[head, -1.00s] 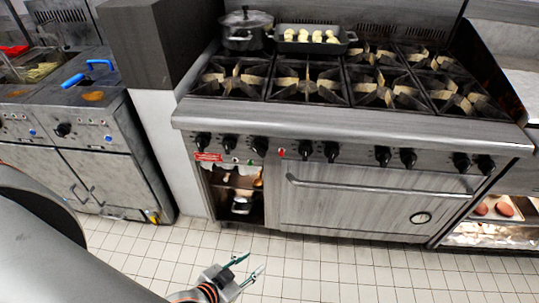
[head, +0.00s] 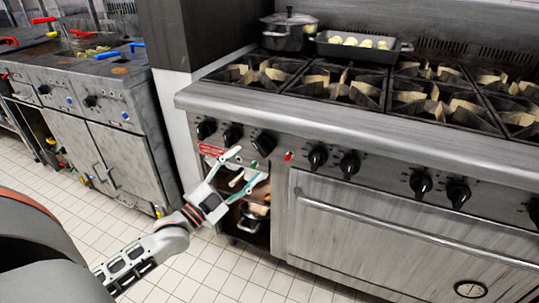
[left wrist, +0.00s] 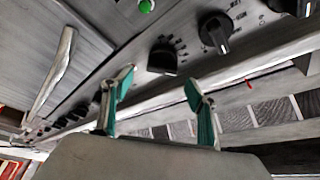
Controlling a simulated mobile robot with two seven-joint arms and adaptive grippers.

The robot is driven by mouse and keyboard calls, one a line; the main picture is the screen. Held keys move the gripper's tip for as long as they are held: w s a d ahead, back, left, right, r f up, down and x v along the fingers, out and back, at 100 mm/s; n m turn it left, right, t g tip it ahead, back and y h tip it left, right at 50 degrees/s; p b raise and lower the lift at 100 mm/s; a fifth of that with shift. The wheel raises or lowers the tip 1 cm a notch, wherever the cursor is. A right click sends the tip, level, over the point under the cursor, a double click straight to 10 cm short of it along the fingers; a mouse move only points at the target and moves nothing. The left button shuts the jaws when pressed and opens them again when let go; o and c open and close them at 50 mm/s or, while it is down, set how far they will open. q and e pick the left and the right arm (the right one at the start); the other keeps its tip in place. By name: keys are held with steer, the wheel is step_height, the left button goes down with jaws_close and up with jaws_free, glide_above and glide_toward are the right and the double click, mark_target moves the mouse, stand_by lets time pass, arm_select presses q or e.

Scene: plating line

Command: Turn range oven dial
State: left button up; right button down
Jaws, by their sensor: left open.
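The range (head: 400,148) has a row of black dials along its front panel. At its left end are three dials, the third (head: 264,143) just above a green light; a pair (head: 333,160) follows to the right of a red light. My left gripper (head: 250,164) is open and empty, in front of the panel just below the left group of dials. In the left wrist view my open fingers (left wrist: 159,78) point at the panel, with one dial (left wrist: 163,57) beyond the gap between them. I see no contact. My right gripper is not in view.
The oven door (head: 380,235) has a long protruding handle bar. An open cubby (head: 252,232) with pans is below the left dials. A pot (head: 289,31) and a tray of pale round items (head: 356,48) stand on the burners. A fryer unit (head: 85,105) is at left.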

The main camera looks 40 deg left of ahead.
mark_target(258, 151)
arm_select(q)
steer(key=shift+b+x, duration=0.35)
steer(key=shift+x, duration=3.55)
steer(key=shift+r, duration=0.15)
steer(key=c, duration=1)
